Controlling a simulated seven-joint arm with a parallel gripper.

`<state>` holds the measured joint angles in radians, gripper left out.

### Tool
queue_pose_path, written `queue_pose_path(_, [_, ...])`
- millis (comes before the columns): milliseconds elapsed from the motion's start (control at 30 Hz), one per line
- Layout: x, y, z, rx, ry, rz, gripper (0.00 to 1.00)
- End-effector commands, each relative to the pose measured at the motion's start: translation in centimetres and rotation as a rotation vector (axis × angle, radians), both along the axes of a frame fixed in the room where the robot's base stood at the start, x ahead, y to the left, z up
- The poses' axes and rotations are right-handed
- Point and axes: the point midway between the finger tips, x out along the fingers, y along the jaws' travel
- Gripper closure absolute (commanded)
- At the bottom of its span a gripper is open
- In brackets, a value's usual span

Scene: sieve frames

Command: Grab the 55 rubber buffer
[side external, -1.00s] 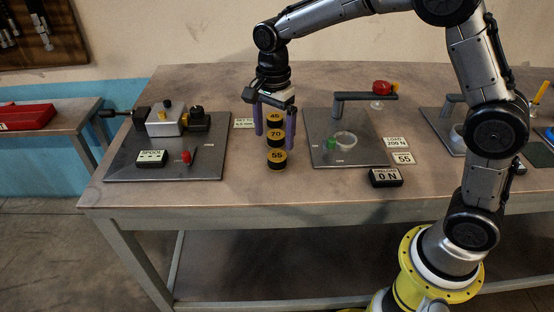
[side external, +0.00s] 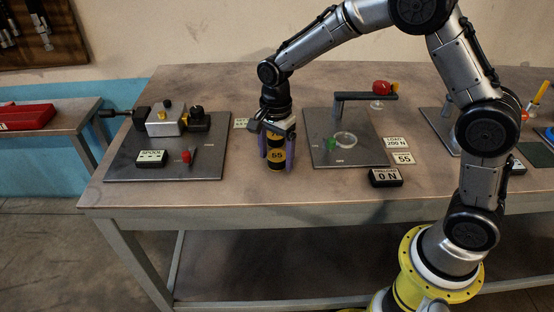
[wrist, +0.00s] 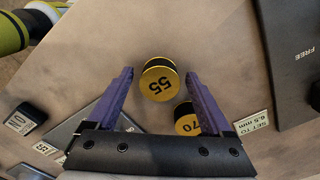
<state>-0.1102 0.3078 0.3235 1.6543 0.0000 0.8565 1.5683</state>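The 55 rubber buffer (side external: 277,156) is a short black cylinder with a yellow top marked 55, standing upright on the table. In the wrist view the 55 buffer (wrist: 160,82) lies between the ends of my purple fingers, with a small gap showing on each side. My gripper (side external: 276,154) is open and low over it, with one finger on either side; it also shows in the wrist view (wrist: 159,74). The yellow-topped 70 buffer (wrist: 187,124) sits close beside it, partly covered by my gripper. The 45 buffer is hidden.
A dark plate (side external: 207,165) with a clamp device and SPOOL display (side external: 151,158) is at left. Another plate (side external: 318,118) with a lever, green piece and clear ring is at right. A 0 N display (side external: 386,178) and 55 card (side external: 403,159) lie near the front edge.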

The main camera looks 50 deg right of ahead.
Motion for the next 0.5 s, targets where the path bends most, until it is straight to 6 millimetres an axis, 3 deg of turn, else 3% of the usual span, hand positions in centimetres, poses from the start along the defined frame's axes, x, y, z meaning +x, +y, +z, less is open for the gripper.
queue_pose_path(67, [0.01, 0.00, 0.03, 0.000, 0.000, 0.000, 0.32])
queue_pose_path(433, [0.02, 0.00, 0.06, 0.000, -0.001, 0.000, 0.99])
queue_pose_path(500, [0.04, 0.00, 0.09, 0.000, -0.002, 0.000, 1.00])
